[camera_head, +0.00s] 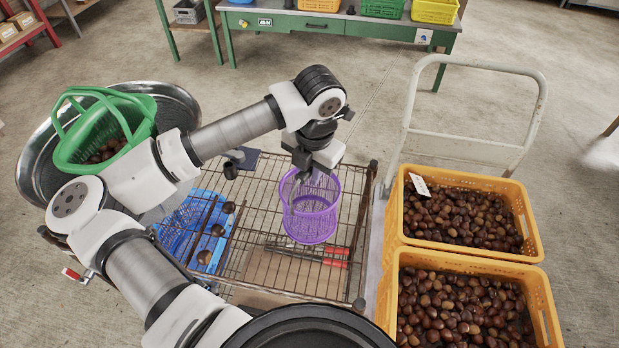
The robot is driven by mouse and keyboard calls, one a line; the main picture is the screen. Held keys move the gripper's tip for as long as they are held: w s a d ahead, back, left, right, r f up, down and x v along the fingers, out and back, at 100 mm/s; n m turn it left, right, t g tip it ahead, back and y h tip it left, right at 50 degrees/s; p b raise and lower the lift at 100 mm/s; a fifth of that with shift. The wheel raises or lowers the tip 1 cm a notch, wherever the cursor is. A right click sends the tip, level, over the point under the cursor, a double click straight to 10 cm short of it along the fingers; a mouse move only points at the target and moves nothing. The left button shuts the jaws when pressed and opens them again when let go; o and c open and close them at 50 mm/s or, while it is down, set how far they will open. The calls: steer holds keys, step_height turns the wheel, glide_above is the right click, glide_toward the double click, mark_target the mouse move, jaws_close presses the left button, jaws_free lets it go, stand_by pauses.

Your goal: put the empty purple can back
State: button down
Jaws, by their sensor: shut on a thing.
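The purple can (312,222) is a round open container with slatted, see-through walls. It looks empty and nearly upright. My gripper (316,176) points down at the can's upper rim and is shut on it. The can shows over the middle-right part of the wire rack (345,262). I cannot tell whether its bottom touches the rack. The fingertips are partly hidden against the can's wall.
Red-handled tools (335,258) lie by the can. A blue basket (180,228) and several chestnuts (218,230) are at the rack's left. Two yellow crates (532,235) of chestnuts stand right on a cart with a white handle (405,115). A green basket (75,145) sits far left.

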step_height(320, 180, down, 4)
steer(key=shift+p, duration=0.45)
steer(key=shift+f+b, duration=0.2)
steer(key=shift+b, duration=0.1)
steer(key=c, duration=1.3)
jaws_free()
steer(key=shift+o, duration=0.2)
steer(key=shift+r, duration=0.1)
step_height(320, 180, up, 12)
steer(key=s+b, duration=0.1)
steer(key=b, duration=0.1)
steer(key=shift+d, duration=0.45)
steer(key=shift+r, duration=0.1)
